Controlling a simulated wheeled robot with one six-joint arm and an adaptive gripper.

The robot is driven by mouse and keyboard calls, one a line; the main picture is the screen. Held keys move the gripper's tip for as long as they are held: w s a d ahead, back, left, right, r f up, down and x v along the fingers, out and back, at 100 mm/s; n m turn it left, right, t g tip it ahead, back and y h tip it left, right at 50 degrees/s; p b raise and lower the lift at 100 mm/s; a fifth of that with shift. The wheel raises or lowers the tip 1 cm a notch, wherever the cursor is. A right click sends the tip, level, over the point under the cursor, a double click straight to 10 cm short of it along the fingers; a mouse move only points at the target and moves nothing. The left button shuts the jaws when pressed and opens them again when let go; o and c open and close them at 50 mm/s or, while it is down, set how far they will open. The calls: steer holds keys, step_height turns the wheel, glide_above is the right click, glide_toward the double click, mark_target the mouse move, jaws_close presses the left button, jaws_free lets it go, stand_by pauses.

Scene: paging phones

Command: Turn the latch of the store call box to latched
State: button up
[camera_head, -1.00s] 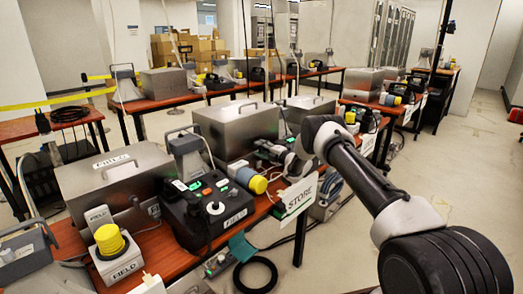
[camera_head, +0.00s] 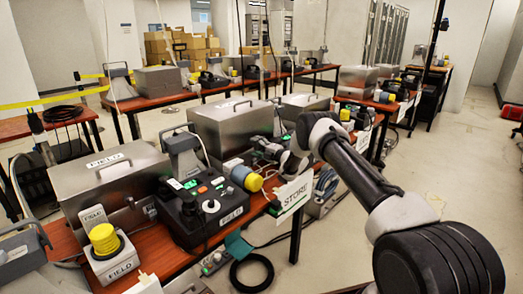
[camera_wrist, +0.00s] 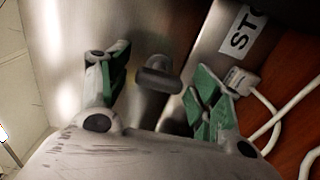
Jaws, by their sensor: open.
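The metal store call box (camera_wrist: 65,60) fills much of the wrist view, with a label partly reading "STO" (camera_wrist: 241,33). Its latch (camera_wrist: 160,75) is a small dark grey handle standing out from the metal, at the upper middle between my two fingers. My gripper (camera_wrist: 158,85) is open, its green-padded fingers spread to either side of the latch. I see no contact with the latch, and cannot tell the depth between them. In the head view my gripper (camera_head: 268,150) is small, beside a metal box (camera_head: 233,127); the latch cannot be made out there.
A white cable and plug (camera_wrist: 243,82) lie right of my fingers. In the head view a STORE sign (camera_head: 294,195) hangs at the table edge below my wrist. A black FIELD console (camera_head: 203,212) and a yellow-capped cylinder (camera_head: 246,178) stand nearby. Open floor (camera_head: 450,170) lies right.

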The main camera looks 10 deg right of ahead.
steer(key=v, duration=1.1)
steer(key=shift+s+d, duration=0.15)
steer(key=shift+s, duration=0.1)
